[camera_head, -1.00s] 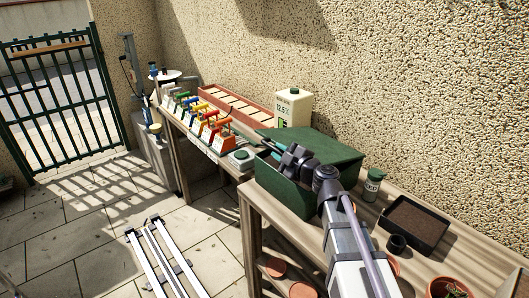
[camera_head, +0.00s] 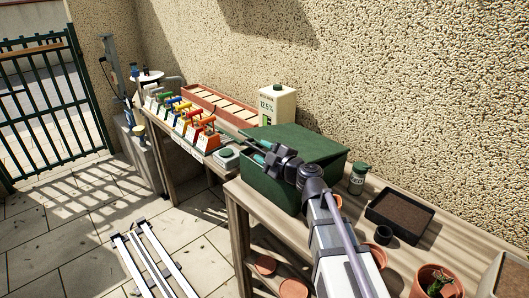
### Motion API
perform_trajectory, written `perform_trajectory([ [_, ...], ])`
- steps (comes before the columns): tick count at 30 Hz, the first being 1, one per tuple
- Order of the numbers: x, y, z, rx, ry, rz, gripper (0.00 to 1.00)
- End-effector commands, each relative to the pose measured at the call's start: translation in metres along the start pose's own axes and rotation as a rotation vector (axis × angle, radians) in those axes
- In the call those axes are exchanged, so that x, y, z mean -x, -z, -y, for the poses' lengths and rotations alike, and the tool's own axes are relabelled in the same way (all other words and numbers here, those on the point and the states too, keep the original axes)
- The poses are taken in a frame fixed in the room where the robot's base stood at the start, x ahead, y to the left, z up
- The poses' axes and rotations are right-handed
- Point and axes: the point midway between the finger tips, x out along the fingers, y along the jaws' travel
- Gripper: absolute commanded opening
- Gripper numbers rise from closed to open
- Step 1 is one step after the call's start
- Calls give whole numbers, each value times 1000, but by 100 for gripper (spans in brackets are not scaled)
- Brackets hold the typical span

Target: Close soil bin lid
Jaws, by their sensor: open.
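The soil bin (camera_head: 265,187) is a dark green box on the wooden bench, in the camera_head view. Its green lid (camera_head: 305,142) lies over the top and looks nearly flat. I cannot tell whether it is fully seated, as my arm hides part of the front rim. My gripper (camera_head: 257,151) is open, with teal-tipped fingers pointing left, at the front left of the bin near the lid's left edge. No thing shows between the fingers. Contact with the lid cannot be made out.
A white jug (camera_head: 276,106) stands behind the bin. A small jar (camera_head: 358,178), a black soil tray (camera_head: 400,216) and pots stand to the right. Colourful-handled tools (camera_head: 188,120) and a small scale-like box (camera_head: 226,157) are on the left. The paved floor at left holds white rails (camera_head: 150,258).

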Motion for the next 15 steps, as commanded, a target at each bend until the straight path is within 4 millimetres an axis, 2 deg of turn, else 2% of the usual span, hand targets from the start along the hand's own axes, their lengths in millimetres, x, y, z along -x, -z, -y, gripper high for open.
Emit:
perform_trajectory([
  [5,16,1,1,0,-1,1,40],
  [12,76,1,1,0,-2,3,40],
  [15,95,1,0,0,-2,3,40],
])
